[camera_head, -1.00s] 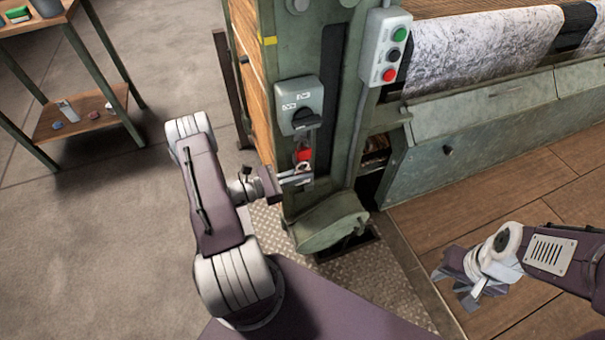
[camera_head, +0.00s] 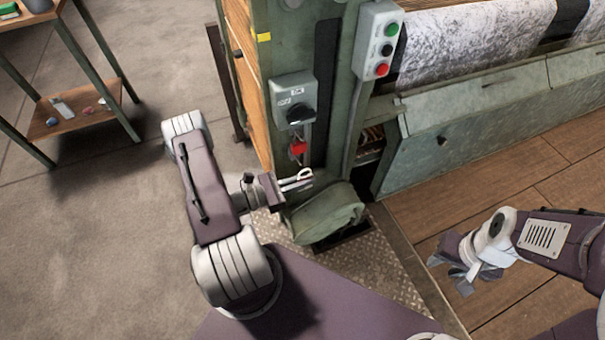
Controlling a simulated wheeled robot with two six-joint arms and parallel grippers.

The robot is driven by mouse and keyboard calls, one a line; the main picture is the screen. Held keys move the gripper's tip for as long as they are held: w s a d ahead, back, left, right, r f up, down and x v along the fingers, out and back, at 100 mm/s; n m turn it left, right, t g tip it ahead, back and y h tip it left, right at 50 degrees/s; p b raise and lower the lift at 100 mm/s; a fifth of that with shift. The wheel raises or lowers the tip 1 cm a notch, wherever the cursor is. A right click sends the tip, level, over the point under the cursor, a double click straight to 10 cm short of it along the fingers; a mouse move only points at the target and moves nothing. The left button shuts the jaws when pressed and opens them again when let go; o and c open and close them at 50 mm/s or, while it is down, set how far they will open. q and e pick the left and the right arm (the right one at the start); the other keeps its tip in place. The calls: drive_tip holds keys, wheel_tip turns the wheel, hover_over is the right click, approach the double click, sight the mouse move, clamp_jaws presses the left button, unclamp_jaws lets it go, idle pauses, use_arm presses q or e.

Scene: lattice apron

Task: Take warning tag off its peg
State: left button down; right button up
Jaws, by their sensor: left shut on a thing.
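My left gripper (camera_head: 298,184) is shut on a small pale piece with a loop (camera_head: 306,174), which seems to be the warning tag. It is in front of the green machine post, below a small red item (camera_head: 298,148) that looks like a padlock. The red item hangs under the grey switch box (camera_head: 294,101). The peg is too small to make out. My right gripper (camera_head: 450,274) is at the lower right, with its fingers apart and empty, far from the tag.
A push-button box (camera_head: 378,42) is high on the green post. A rounded green cover (camera_head: 325,211) sits just below my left gripper. A shelf table (camera_head: 84,110) stands at the far left. The floor between is clear.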

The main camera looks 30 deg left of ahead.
use_arm(q)
drive_tip(key=shift+s+d+p, duration=0.65)
drive_tip(key=shift+s+d, duration=1)
drive_tip(key=shift+d, duration=0.25)
